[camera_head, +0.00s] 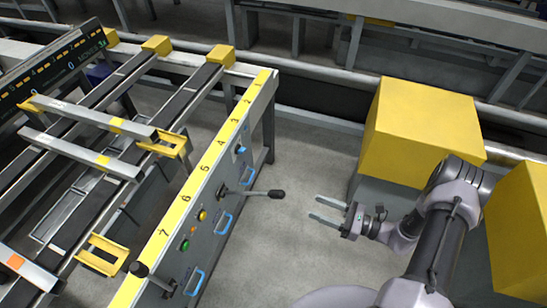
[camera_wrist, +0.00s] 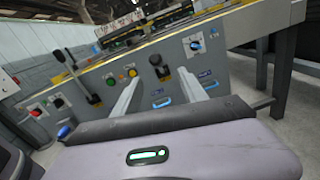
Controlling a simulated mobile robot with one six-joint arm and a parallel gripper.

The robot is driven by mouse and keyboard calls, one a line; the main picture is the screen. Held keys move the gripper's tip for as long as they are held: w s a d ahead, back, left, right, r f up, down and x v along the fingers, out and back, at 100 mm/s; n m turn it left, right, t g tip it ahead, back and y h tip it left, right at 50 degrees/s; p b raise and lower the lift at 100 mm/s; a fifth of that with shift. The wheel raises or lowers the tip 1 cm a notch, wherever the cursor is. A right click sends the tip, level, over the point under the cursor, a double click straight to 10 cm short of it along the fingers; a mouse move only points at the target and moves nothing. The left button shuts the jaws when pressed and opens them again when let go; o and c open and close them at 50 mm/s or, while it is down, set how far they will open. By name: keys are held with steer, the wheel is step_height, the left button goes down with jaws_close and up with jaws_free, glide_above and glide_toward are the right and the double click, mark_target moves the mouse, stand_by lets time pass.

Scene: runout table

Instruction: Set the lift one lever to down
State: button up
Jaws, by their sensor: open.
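A lever with a black knob (camera_head: 277,193) sticks out from the grey control panel, pointing toward my gripper. In the wrist view this black-knobbed lever (camera_wrist: 156,61) shows beyond and between my fingers. A second lever with a black knob (camera_head: 138,268) is nearer the bottom of the head view and tilts up; it is at the left in the wrist view (camera_wrist: 60,56). I cannot read which lever is lift one. My gripper (camera_head: 319,209) is open and empty, to the right of the first lever's knob and apart from it. Its fingers (camera_wrist: 160,84) point at the panel.
The panel (camera_head: 238,180) also carries blue handles, a green button (camera_head: 185,245), a yellow button (camera_head: 202,215) and a small knob (camera_head: 241,150). A yellow-topped block (camera_head: 425,120) stands behind my gripper, another yellow block (camera_head: 520,225) beside my arm. Floor between panel and gripper is clear.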

mark_target(270, 192)
steer(key=b+x, duration=0.1)
steer(key=x, duration=0.4)
steer(key=b+x, duration=0.1)
steer(key=x, duration=0.5)
steer(key=s+b+x, duration=0.1)
steer(key=x, duration=0.5)
steer(key=shift+a+b, duration=0.2)
steer(key=shift+b, duration=0.2)
jaws_close()
